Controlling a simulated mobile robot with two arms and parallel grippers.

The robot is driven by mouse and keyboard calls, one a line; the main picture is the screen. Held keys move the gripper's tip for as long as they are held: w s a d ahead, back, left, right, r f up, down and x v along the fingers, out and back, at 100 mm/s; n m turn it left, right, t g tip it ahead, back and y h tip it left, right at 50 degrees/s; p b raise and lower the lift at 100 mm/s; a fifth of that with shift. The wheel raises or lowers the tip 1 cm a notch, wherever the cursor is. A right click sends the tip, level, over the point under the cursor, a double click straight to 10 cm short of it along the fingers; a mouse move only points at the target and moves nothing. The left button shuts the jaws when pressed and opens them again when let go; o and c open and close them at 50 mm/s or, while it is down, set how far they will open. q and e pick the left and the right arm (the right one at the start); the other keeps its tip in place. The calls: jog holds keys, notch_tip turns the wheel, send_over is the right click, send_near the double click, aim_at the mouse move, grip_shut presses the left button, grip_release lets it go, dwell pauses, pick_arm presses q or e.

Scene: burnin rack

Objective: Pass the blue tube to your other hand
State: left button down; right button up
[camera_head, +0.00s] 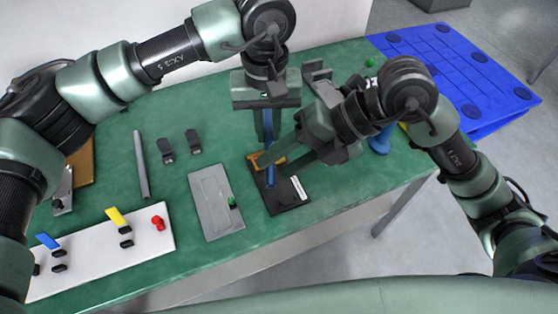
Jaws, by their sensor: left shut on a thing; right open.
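The blue tube (270,179) hangs roughly upright below my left gripper (267,108), which is shut on its upper part. My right gripper (273,164) comes in from the right, open, with its fingers by the tube's lower part. The fingers hide part of the tube. I cannot tell whether they touch it. The tube's lower end appears over a black plate (289,199) with a white label, and I cannot tell whether it touches the plate.
An orange piece (257,158) lies by the black plate. A grey plate (208,196) and a white board (90,256) with coloured levers lie to the left. A grey rod (142,165) lies behind them. Another blue object (380,141) stands right of my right gripper. A blue pallet (480,90) is beyond the green table (340,200).

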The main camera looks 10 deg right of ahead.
jog(key=shift+a+f, duration=0.35)
grip_shut()
pick_arm(q)
jog(key=c, duration=1.3)
grip_release()
